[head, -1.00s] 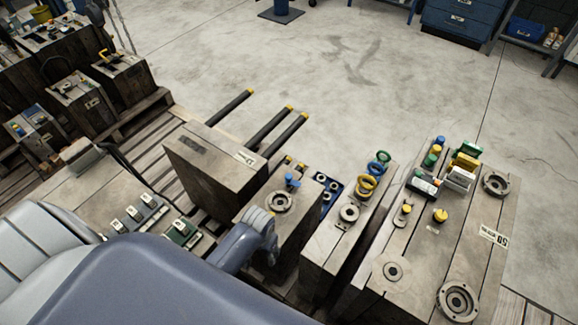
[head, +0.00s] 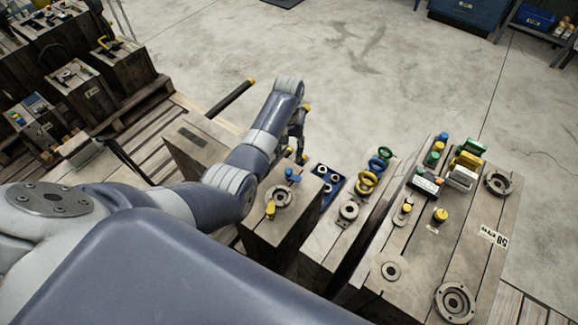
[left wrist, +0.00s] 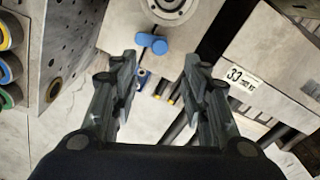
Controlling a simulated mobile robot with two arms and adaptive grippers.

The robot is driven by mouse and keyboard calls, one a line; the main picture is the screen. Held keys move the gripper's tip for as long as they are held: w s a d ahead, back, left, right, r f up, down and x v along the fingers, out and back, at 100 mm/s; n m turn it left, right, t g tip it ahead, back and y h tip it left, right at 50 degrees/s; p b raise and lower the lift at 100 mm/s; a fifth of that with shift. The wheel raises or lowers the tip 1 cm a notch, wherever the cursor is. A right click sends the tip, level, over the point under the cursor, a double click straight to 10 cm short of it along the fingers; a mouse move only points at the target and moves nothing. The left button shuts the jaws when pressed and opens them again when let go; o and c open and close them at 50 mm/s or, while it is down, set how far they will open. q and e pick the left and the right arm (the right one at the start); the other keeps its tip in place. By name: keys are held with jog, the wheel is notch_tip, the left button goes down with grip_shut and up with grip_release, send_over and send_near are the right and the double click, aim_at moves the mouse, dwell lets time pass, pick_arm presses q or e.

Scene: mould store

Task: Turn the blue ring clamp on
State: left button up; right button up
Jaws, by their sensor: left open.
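The blue ring clamp (head: 291,175) is a small blue handle beside a round metal ring (head: 279,196) on top of a grey mould block. In the left wrist view the blue clamp (left wrist: 152,43) shows as two blue lobes just below the ring (left wrist: 172,6). My left gripper (head: 300,150) hangs beyond the block at its far side, pointing down. In the left wrist view my left gripper (left wrist: 160,72) is open and empty, its fingers either side of the clamp's line and apart from it. My right gripper is not in view.
A yellow clamp (head: 270,211) stands at the ring's near side. A block with blue and yellow rings (head: 367,184) and a wider block with coloured knobs (head: 440,215) stand to the right. A block labelled 33 (left wrist: 240,77) is close by. Open floor (head: 390,80) lies beyond.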

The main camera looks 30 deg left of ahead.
pick_arm(q)
send_over(289, 171)
notch_tip(289, 171, down, 4)
jog(key=shift+a+f+b, duration=0.1)
jog(key=shift+f+b, duration=0.1)
jog(key=shift+b, duration=0.2)
notch_tip(289, 171, down, 6)
jog(key=shift+r+b, duration=0.1)
jog(key=shift+b, duration=0.85)
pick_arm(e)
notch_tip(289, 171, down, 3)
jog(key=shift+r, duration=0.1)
pick_arm(q)
grip_shut()
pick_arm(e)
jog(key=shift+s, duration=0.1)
